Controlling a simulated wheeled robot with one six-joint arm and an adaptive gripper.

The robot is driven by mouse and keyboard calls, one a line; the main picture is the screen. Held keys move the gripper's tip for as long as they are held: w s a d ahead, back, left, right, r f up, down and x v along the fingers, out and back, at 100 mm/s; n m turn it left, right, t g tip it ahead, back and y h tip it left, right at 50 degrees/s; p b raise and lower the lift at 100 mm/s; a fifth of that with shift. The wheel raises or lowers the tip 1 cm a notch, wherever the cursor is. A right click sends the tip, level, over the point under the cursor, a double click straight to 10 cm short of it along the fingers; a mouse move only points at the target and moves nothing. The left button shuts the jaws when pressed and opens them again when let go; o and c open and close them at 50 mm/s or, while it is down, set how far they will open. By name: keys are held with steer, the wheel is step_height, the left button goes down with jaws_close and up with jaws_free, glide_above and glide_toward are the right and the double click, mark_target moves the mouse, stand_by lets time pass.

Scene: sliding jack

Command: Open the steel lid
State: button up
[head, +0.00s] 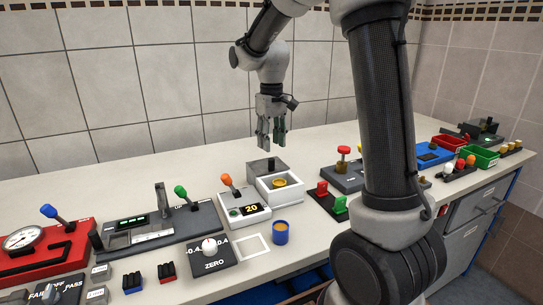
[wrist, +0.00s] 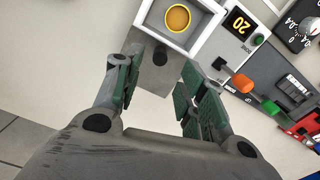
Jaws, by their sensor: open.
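The steel lid (head: 257,167) is a flat grey plate with a black knob (head: 271,163). It sits at the back of a white box (head: 294,191), off to the rear of its opening. A gold round piece (head: 279,183) shows inside the box, uncovered. In the wrist view the lid (wrist: 150,82) and its knob (wrist: 161,56) lie between and beyond the fingers, with the white box (wrist: 203,38) above. My gripper (head: 271,143) is open, points down and holds nothing. It hangs above the lid and appears apart from it.
Left of the box stands a white unit (head: 245,215) with an orange lever and a display reading 20. A blue cup (head: 280,233) is in front. Red and green buttons (head: 331,202) are to the right. The bench behind the lid is clear up to the tiled wall.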

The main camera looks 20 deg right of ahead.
mark_target(271, 159)
steer(key=shift+r, duration=2.3)
steer(key=s+d+m+t, duration=0.1)
steer(key=s+d+t, duration=0.1)
steer(key=s, duration=1.1)
steer(key=s+d+r+m+t, duration=0.1)
steer(key=s+d+t, duration=0.1)
steer(key=s, duration=1.2)
steer(key=shift+r+m, duration=0.3)
